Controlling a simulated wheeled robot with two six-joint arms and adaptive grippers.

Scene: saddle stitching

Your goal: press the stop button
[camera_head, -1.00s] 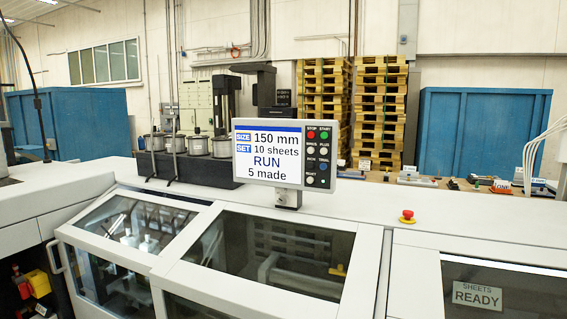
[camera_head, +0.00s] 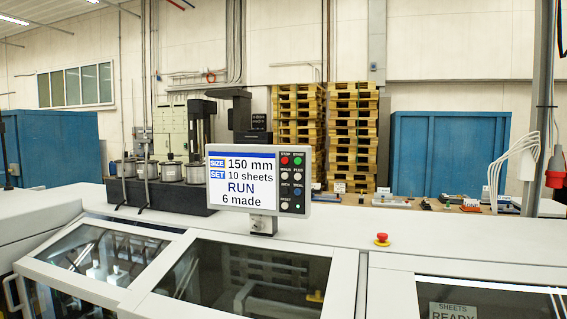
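The control panel (camera_head: 258,182) stands on a short post on top of the white machine, in the middle of the view. Its screen (camera_head: 241,182) reads SIZE 150 mm, SET 10 sheets, RUN, 6 made. Neither of my grippers is in view.
A red mushroom button on a yellow base (camera_head: 381,239) sits on the machine top, right of the panel. Glass-windowed covers (camera_head: 240,275) face me below. A READY sign (camera_head: 453,311) shows at lower right. Pallet stacks (camera_head: 352,135) and blue containers (camera_head: 425,150) stand behind.

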